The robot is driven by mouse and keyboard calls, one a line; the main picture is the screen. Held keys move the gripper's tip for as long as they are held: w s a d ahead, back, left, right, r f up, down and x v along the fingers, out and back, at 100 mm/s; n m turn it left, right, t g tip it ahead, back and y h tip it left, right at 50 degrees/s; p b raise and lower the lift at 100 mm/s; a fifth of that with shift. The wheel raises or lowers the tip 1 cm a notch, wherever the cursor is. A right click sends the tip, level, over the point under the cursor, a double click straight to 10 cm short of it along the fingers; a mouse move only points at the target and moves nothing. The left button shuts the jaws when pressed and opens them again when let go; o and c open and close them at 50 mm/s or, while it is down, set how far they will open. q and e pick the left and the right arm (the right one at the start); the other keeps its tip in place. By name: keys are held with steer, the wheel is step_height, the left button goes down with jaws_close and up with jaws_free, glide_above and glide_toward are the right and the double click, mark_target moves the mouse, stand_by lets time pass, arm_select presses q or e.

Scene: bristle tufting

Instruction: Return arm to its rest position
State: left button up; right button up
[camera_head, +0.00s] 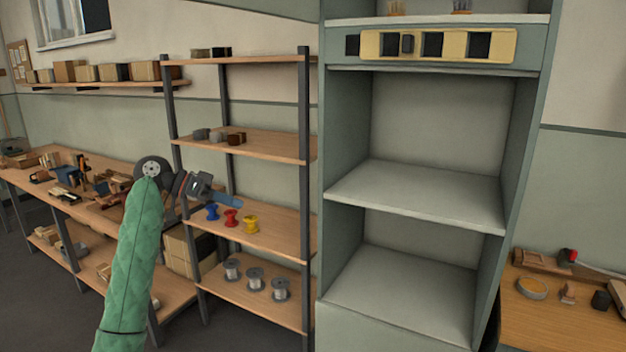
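My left arm, in a green quilted sleeve (134,255), reaches up from the bottom left of the head view. Its dark wrist joint bends to the right, and my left gripper (212,193) is in front of the open wooden shelf rack (262,232). A blue strip shows at the gripper's tip; I cannot tell whether it is part of the gripper or a thing behind or in it. The finger gap cannot be made out. My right arm and gripper are not in view.
Blue (212,212), red (231,217) and yellow (250,224) spools stand on the rack below my gripper, with wire spools (255,279) lower. A grey-green cabinet (420,195) with empty shelves stands centre right. A cluttered bench is left, a wooden table (555,318) right.

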arm_select(q)
steer(key=s+d+f+n+y, duration=0.2)
steer(key=s+f, duration=0.2)
steer(key=f, duration=0.7)
steer(key=s+d+f+n+y, duration=0.1)
steer(key=s+d+f, duration=0.15)
steer(key=f, duration=0.95)
steer(key=s+d+f+n+t+y, duration=0.1)
steer(key=s+d+f+n+y, duration=0.15)
steer(key=s+f, duration=1.15)
steer(key=s+a+f+n+y, duration=0.1)
steer(key=s+f, duration=0.3)
steer(key=s, duration=0.6)
steer(key=s+f+y, duration=0.3)
steer(key=s+f, duration=0.1)
steer(key=s, duration=0.7)
steer(key=s+a+f+n+y, duration=0.1)
steer(key=s+f, duration=0.3)
steer(key=s, duration=0.6)
steer(key=shift+s+a+n+g+y, duration=0.2)
steer(key=shift+a+n+g+y, duration=0.15)
steer(key=shift+y, duration=0.2)
steer(key=shift+d, duration=0.1)
